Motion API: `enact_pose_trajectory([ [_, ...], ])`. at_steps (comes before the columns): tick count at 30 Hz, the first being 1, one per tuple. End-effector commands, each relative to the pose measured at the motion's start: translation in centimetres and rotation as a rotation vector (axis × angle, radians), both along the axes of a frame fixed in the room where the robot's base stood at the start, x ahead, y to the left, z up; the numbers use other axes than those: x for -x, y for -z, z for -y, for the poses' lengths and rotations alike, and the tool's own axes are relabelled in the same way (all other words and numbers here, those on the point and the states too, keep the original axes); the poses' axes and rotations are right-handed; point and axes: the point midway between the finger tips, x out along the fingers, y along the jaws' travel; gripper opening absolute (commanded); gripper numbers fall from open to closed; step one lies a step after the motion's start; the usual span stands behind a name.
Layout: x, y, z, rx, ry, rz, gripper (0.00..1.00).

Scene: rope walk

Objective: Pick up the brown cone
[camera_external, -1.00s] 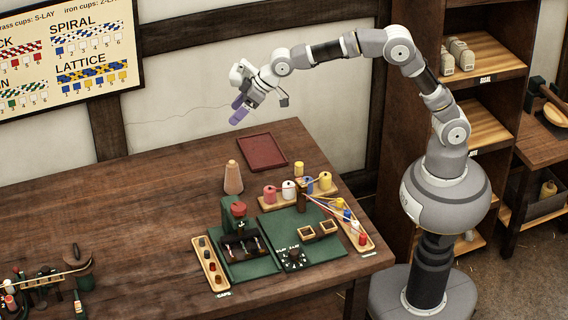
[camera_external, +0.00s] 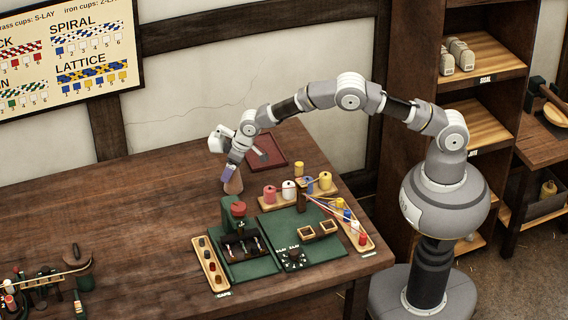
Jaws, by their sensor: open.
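The brown cone (camera_external: 235,185) stands upright on the wooden table, left of the spool rack. My gripper (camera_external: 228,174) has its fingers pointing down at the cone's upper part, and they hide its top. The jaws are open. From this view I cannot tell whether the fingers are around the cone or in front of it, or whether they touch it.
A dark red tray (camera_external: 290,163) lies behind, partly covered by my wrist. A rack of spools (camera_external: 270,199) stands to the right. A green machine base (camera_external: 262,262) and a small cup rack (camera_external: 210,268) are in front. The table's left middle is clear.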

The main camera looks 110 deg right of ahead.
Motion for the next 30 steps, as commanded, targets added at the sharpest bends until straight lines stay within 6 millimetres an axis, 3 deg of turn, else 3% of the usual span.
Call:
enact_pose_trajectory([
  [5, 0.0, -0.1, 0.0, 0.0, 0.0, 0.0, 0.78],
  [15, 0.0, -0.1, 0.0, 0.0, 0.0, 0.0, 0.0],
  [23, 0.0, -0.5, 0.0, 0.001, 0.0, 0.001, 0.0],
  [26, 0.0, -1.8, 0.0, 0.001, 0.0, 0.002, 0.0],
  [30, -0.1, -5.0, 0.0, 0.002, -0.001, 0.002, 0.0],
])
